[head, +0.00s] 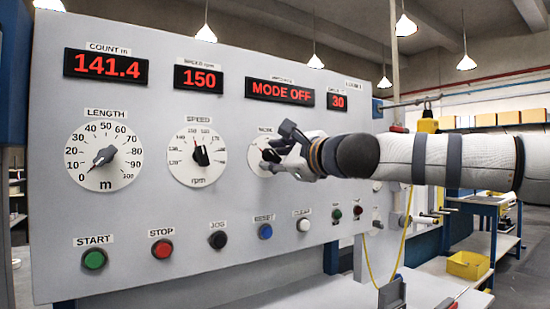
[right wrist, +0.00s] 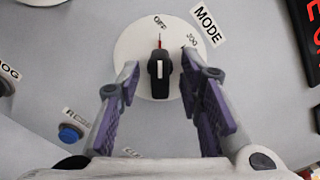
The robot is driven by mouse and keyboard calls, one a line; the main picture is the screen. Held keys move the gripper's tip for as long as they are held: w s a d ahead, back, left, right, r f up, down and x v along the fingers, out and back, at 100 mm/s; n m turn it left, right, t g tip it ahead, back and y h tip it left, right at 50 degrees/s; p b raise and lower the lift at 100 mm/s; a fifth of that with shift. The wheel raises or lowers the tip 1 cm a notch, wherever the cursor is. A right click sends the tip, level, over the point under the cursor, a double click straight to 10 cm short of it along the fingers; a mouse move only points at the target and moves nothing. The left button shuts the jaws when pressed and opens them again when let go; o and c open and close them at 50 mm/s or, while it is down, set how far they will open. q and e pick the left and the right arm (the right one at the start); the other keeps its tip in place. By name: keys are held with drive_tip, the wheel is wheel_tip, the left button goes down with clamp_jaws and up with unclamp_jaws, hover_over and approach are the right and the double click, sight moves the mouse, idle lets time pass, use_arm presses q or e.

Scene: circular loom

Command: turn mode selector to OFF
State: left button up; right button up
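The mode selector is a round white dial with a black knob; in the head view the dial (head: 254,158) is partly hidden behind my right gripper (head: 279,148). In the right wrist view the black knob (right wrist: 159,72) stands on the dial (right wrist: 128,45), and its red pointer is directed at the OFF mark (right wrist: 160,22). My right gripper (right wrist: 160,88) is open. Its two purple-padded fingers are on either side of the knob, with a visible gap on each side. The mode display (head: 279,93) reads "MODE OFF". My left gripper is not in view.
The length dial (head: 104,157) and speed dial (head: 197,155) are to the left on the same grey panel. Below is a row with the green start button (head: 94,259), red stop button (head: 162,249), black jog button (head: 218,240) and blue reset button (head: 265,231).

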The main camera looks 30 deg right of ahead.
drive_tip(key=s, duration=0.7)
drive_tip(key=shift+d, duration=0.25)
